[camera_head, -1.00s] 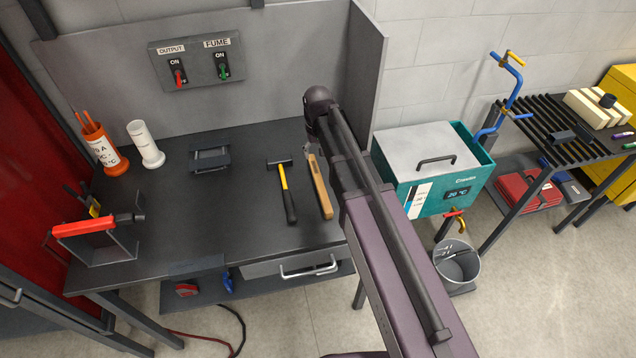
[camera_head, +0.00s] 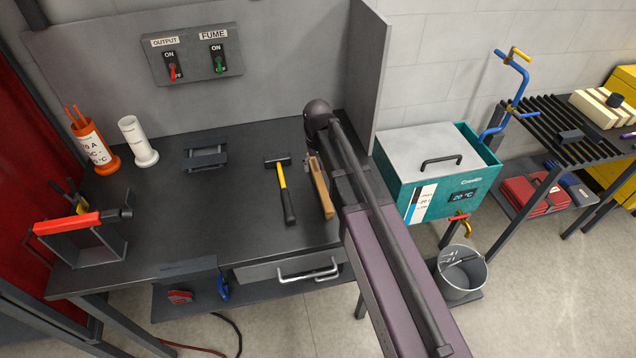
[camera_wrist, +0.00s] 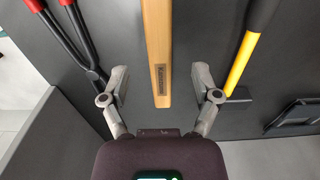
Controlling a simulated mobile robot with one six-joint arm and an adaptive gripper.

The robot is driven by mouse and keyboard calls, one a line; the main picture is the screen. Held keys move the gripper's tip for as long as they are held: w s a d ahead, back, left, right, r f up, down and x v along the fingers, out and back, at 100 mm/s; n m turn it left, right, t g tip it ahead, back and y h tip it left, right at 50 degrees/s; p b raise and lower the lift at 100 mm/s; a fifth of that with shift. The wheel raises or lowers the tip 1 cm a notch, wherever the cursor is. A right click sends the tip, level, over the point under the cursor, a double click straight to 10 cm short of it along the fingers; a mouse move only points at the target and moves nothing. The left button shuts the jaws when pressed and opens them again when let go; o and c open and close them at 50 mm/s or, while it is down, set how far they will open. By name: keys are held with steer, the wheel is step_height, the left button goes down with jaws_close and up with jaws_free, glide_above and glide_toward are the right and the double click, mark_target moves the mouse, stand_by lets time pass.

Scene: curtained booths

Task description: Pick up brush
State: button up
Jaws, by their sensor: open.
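The brush (camera_head: 322,190) lies on the dark workbench (camera_head: 225,222), just left of my arm in the head view. It has a long, light wooden handle with a small dark label, and the wrist view shows this handle (camera_wrist: 157,50) running straight ahead. No bristles are seen. My gripper (camera_wrist: 160,76) is open and empty, with one finger on each side of the handle's near end. The gap on each side is clear in the picture; how high the fingers are above the bench cannot be told. In the head view my arm mostly hides the gripper.
A hammer (camera_head: 284,190) with a yellow and black handle lies close beside the brush. A red-handled tool (camera_wrist: 68,35) lies on the other side. The bench's side panel (camera_head: 368,70) stands close to my arm. A black bracket (camera_head: 206,155) sits further left.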

mark_target(318, 176)
steer(key=shift+f, duration=0.2)
stand_by(0.3)
steer(key=shift+w+f+b, duration=0.1)
steer(key=shift+f+b, duration=2.4)
steer(key=shift+b, duration=0.1)
jaws_close()
